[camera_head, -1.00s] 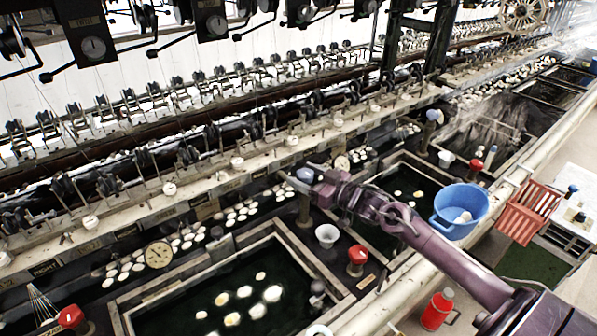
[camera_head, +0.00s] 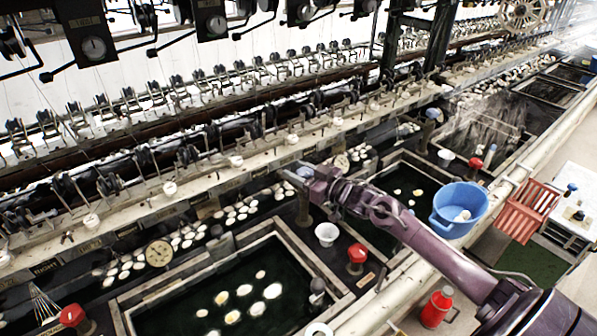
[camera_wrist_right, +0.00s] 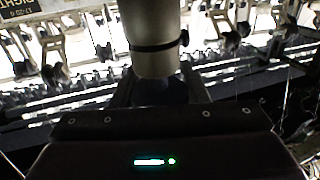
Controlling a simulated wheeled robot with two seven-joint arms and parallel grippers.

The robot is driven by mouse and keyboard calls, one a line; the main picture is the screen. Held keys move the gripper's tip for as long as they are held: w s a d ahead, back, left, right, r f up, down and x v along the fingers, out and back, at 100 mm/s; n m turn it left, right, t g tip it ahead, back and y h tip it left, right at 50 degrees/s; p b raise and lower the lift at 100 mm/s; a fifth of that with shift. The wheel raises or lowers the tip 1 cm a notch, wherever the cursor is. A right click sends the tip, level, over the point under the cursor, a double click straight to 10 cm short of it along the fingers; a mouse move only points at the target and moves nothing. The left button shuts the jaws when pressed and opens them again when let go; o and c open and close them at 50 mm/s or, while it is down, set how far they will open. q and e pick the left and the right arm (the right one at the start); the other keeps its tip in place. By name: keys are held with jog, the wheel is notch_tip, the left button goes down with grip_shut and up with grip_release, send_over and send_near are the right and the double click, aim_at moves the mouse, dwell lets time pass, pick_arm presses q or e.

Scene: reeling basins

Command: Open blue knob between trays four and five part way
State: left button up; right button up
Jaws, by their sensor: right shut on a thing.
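The blue knob (camera_head: 305,172) stands on a post between two dark water trays, one nearer (camera_head: 222,254) and one farther (camera_head: 436,165). My right gripper (camera_head: 298,176) is at the knob, its purple arm reaching in from the lower right. In the right wrist view, the knob (camera_wrist_right: 175,92) is a dark bluish shape between my right fingers (camera_wrist_right: 160,92), below a pale cylinder. My right gripper is shut on the knob, and the fingers partly hide it. How far the knob is turned cannot be told. My left gripper is not in view.
A red knob (camera_head: 356,253) and a white cup (camera_head: 327,234) stand below the gripper. A blue basin (camera_head: 460,208) sits right of my arm, beside a red crate (camera_head: 526,211). The reeling frame's long pale rail (camera_head: 215,180) runs close behind the gripper.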

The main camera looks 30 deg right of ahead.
jog(key=shift+y, duration=0.3)
jog(key=shift+f+n+g+y+b, duration=0.15)
jog(key=shift+n+g+y+b, duration=0.15)
jog(key=shift+n+y+b, duration=0.3)
jog(key=n+g+y+b, duration=0.2)
jog(key=b, duration=0.2)
jog(key=n+g+y+b, duration=0.2)
jog(key=y+b, duration=0.1)
jog(key=b, duration=0.1)
jog(key=a+n+g+y+b, duration=0.1)
jog(key=n+g+y+b, duration=0.1)
jog(key=b, duration=0.3)
jog(key=shift+s, duration=0.4)
jog(key=shift+n+g, duration=0.3)
jog(key=shift+s+r+g+y+b, duration=0.1)
jog(key=shift+r+g+y+b, duration=0.1)
jog(key=shift+g+y+b, duration=0.3)
jog(key=o, duration=1)
jog(key=shift+c, duration=0.2)
